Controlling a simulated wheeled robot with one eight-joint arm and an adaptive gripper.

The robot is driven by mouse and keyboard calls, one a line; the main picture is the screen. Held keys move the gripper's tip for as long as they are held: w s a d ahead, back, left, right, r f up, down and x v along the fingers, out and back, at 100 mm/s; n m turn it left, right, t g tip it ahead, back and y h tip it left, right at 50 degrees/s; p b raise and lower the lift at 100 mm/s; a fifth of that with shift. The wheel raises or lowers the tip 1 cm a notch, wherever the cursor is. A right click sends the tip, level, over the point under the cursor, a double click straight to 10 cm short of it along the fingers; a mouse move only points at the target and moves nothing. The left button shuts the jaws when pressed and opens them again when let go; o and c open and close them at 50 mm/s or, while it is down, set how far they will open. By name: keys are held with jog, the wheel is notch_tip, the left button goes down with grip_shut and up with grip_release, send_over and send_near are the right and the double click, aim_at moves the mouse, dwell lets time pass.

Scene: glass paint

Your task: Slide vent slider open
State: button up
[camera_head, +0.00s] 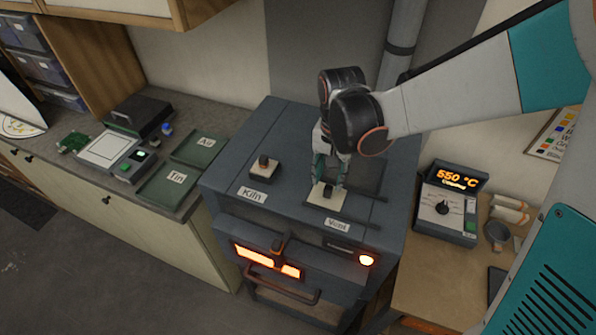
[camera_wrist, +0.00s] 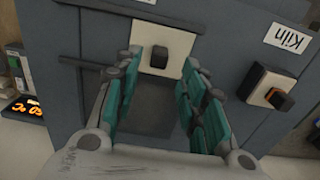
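The vent slider is a pale plate (camera_head: 325,198) with a dark knob between two dark rails on top of the grey kiln (camera_head: 270,142), behind the "Vent" label (camera_head: 337,225). In the wrist view its knob (camera_wrist: 158,57) stands on the pale plate at upper centre. My gripper (camera_head: 328,180) points down over the plate. In the wrist view my gripper (camera_wrist: 163,62) has its teal fingers apart, one on each side of the knob, with visible gaps. A dark square panel (camera_wrist: 150,108) shows between the fingers. I cannot tell whether it is an opening.
A similar knob labelled "Kiln" (camera_head: 264,168) stands to the left on the kiln top. The kiln front glows below, with a handle (camera_head: 280,287). A 550 °C controller (camera_head: 446,207) stands on the right bench. Green trays (camera_head: 168,187) lie on the left counter.

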aim_at(329, 187)
notch_tip(329, 187, down, 6)
jog(key=b, duration=0.2)
jog(key=shift+r+b, duration=0.15)
jog(key=shift+b, duration=0.25)
grip_shut()
